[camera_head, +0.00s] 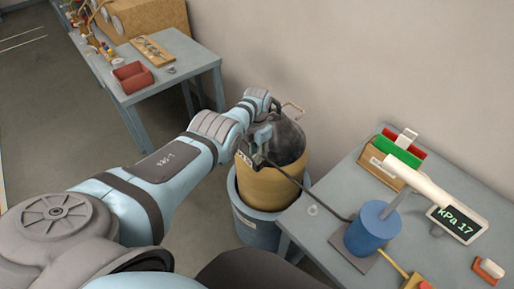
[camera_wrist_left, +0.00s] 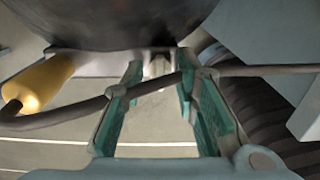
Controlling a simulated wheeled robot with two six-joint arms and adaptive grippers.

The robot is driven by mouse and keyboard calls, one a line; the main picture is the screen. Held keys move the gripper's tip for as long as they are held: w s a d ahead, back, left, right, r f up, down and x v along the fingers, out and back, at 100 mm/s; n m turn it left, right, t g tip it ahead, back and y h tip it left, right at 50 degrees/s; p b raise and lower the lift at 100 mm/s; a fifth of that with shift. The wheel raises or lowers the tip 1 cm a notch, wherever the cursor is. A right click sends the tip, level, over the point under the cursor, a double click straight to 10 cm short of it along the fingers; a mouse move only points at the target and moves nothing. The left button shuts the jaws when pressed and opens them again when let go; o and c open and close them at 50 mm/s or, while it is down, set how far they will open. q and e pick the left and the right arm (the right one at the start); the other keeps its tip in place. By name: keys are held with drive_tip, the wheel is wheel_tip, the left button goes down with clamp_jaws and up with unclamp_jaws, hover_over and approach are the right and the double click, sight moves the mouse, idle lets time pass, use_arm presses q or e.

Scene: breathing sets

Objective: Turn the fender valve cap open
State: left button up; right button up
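The fender (camera_head: 275,185) is a tan cylinder with a dark rounded top, standing in a blue tub (camera_head: 255,232). My left gripper (camera_head: 258,150) is at the left side of the dark top, partly hidden by its own wrist. In the left wrist view the two teal-padded fingers (camera_wrist_left: 160,85) stand apart below the dark round surface (camera_wrist_left: 110,22). A small pale metal piece (camera_wrist_left: 158,68), perhaps the valve cap, shows between the fingertips with narrow gaps. A grey hose (camera_wrist_left: 262,70) crosses at the fingers. My right gripper is not in view.
A dark hose runs from the fender to a blue pump (camera_head: 373,228) with a pale handle on the right table (camera_head: 325,235). A gauge display (camera_head: 455,224) reads kPa 17.

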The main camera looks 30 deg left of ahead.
use_arm(q)
wheel_tip(320, 180, up, 12)
idle(0.3)
idle(0.3)
